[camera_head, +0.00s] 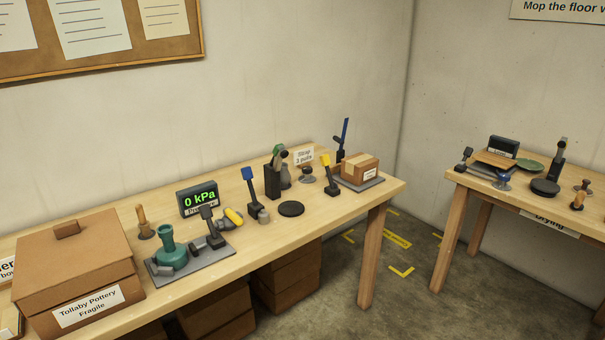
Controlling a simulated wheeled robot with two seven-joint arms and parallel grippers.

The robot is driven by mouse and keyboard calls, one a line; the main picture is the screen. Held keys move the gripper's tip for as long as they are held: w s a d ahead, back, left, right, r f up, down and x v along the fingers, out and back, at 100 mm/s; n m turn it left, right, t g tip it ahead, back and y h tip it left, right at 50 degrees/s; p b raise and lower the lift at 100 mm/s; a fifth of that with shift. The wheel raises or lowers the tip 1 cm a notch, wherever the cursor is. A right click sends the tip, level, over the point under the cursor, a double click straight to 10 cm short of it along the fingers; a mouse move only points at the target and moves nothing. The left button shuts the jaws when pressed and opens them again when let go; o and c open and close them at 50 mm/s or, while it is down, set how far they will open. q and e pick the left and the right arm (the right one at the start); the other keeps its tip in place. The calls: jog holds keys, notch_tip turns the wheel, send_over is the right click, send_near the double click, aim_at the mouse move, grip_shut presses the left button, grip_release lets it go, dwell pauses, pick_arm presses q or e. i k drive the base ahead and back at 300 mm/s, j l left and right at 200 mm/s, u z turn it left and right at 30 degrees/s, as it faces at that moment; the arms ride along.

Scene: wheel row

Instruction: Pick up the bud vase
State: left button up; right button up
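A teal vase (172,256) with a wide round body and a narrow neck stands upright on a grey plate (210,264) on the long wooden table; it looks like the bud vase. A black lever-like part (212,230) stands on the same plate, just right of the vase. A small grey vase-like piece (286,176) stands farther back, partly hidden by a black stand; I cannot tell exactly what it is. Neither of my grippers is in view.
A cardboard box (75,260) labelled "Tollaby Pottery Fragile" stands left of the plate. Black disc (291,209) lies right. A second table (450,180) stands at right, with floor between.

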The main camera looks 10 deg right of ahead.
aim_at(285, 175)
jog(key=l, duration=0.5)
jog(key=i+l, duration=0.25)
jog(key=i, duration=0.15)
jog(key=i+l+z, duration=0.1)
jog(key=i+l, duration=0.45)
jog(key=i, duration=0.3)
jog(key=i+l, duration=0.25)
jog(key=i, duration=0.15)
jog(key=z, duration=0.05)
